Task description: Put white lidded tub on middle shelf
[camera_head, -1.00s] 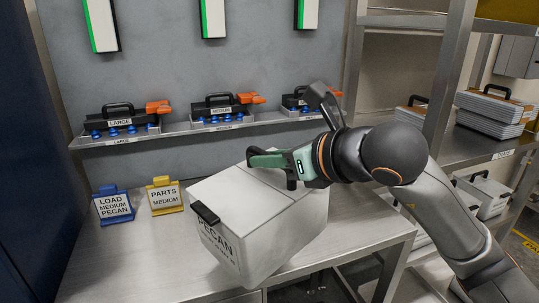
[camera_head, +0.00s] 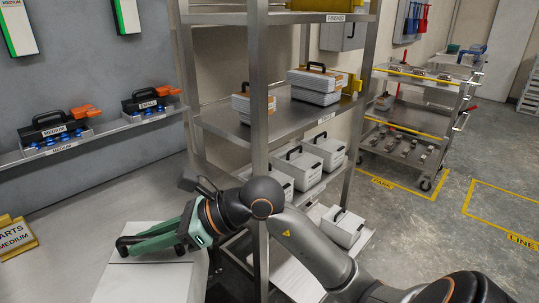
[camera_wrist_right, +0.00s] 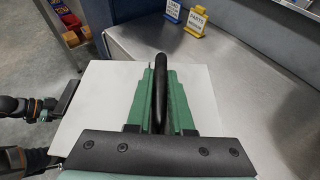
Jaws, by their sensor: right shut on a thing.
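The white lidded tub (camera_head: 150,278) is at the lower left of the head view, partly cut off by the frame edge. Its white lid (camera_wrist_right: 95,95) and black handle (camera_wrist_right: 159,85) show in the right wrist view. My right gripper (camera_head: 150,243) is shut on the handle, its green fingers on both sides. What looks like my left gripper (camera_wrist_right: 42,112) shows at the left of the wrist view, beside the tub; its jaws are unclear. The steel rack's middle shelf (camera_head: 228,124), below the FINISHED shelf, carries stacked grey cases (camera_head: 316,86) and a smaller stack (camera_head: 254,104).
A rack post (camera_head: 259,90) stands in front of the shelf. Lower shelves hold several white tubs (camera_head: 325,150). The steel bench (camera_head: 75,240) lies left, with a yellow PARTS sign (camera_head: 15,237). Bare shelf shows between and in front of the stacks. A cart (camera_head: 410,120) stands farther right.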

